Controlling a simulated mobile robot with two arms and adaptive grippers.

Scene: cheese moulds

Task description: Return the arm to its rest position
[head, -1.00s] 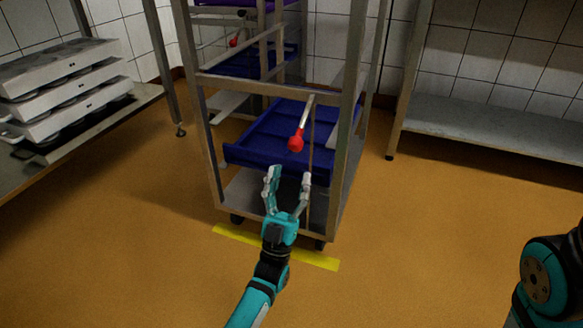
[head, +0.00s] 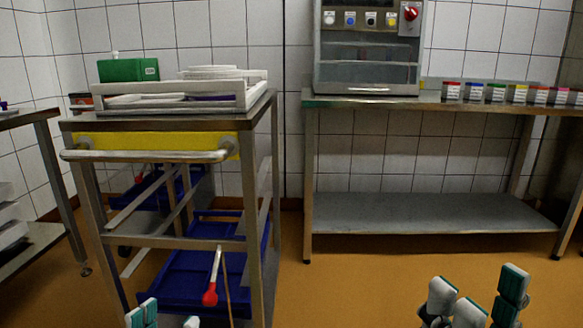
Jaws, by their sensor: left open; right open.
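My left gripper (head: 167,318) shows only its fingertips at the bottom edge, in front of the lower part of the steel trolley (head: 247,123). Its fingers are apart, with nothing seen between them. My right gripper (head: 476,298) shows at the bottom right over the orange floor. Its fingers are open and no held thing is seen. Both arms behind the grippers are out of the picture. A red-ended lever (head: 211,297) hangs on the trolley, above and right of my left gripper. I cannot tell whether the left fingers touch the trolley.
A blue tray (head: 185,285) lies in the trolley. A white tray (head: 252,95) and a green box (head: 129,70) stand on top. A steel table (head: 420,103) at the right bears a machine (head: 367,55) and several small coloured boxes. Floor (head: 350,290) between the grippers is clear.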

